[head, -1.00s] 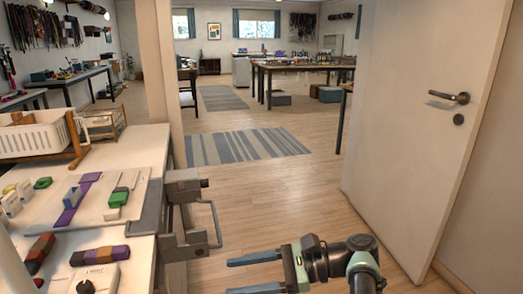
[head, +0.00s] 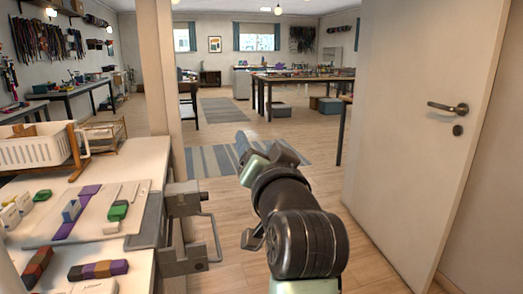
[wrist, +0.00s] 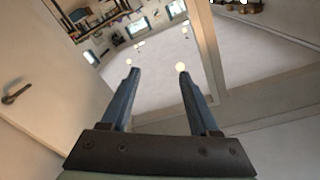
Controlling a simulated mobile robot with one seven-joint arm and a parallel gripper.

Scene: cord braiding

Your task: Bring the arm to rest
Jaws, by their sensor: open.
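My gripper (wrist: 155,82) shows in the wrist view with its two blue fingers apart and nothing between them. In the head view my arm rises from the bottom right of centre and points away into the room. There the gripper is seen from behind, with a blue finger (head: 242,143) at its far end over the striped rug. It touches nothing that I can see. The wrist view looks tilted up towards the ceiling and far windows.
A white worktable (head: 150,160) with cords, blocks and a white basket (head: 32,150) stands at left. A grey clamp (head: 185,215) with a looped handle sits at its edge, left of my arm. An open white door (head: 405,130) stands at right. The floor between is clear.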

